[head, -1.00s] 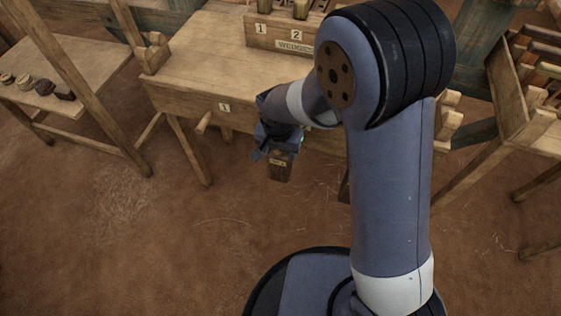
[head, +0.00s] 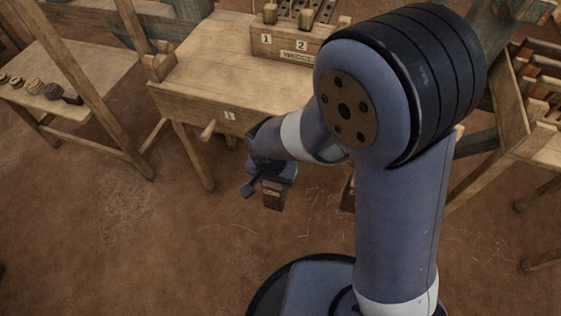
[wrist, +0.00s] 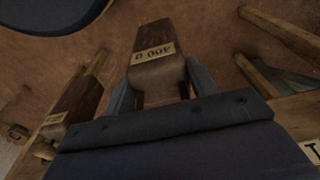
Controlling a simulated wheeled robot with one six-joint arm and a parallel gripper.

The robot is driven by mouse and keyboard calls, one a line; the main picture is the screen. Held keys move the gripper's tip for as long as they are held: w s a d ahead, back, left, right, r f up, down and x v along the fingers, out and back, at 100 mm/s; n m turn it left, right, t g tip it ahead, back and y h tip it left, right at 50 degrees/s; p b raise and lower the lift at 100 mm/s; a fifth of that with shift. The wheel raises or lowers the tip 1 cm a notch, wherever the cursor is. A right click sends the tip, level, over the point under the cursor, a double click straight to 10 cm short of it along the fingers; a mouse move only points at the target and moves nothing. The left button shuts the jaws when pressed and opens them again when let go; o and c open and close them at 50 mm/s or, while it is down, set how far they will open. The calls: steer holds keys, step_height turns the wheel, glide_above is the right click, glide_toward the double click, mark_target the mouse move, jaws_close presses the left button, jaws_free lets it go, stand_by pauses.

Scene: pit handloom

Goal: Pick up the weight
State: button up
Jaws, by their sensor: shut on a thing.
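The weight (head: 273,196) is a brown wooden block with a pale label, hanging below my gripper (head: 270,178) in the head view. In the wrist view the weight (wrist: 156,72) sits between the two fingers of my gripper (wrist: 160,86), its label upside down and reading about 400 g. The gripper is shut on it, with the fingers on its two sides. In the head view the weight is held above the earth floor, in front of the wooden table. Its far side is hidden.
A second brown block with a label (wrist: 75,110) shows at the left of the wrist view. The wooden table (head: 215,72) carries a wedge box (head: 292,44). A side bench (head: 85,75) with small round things stands left. The floor (head: 140,240) at the front left is clear.

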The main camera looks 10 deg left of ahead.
steer(key=s, duration=1)
steer(key=shift+a, duration=0.45)
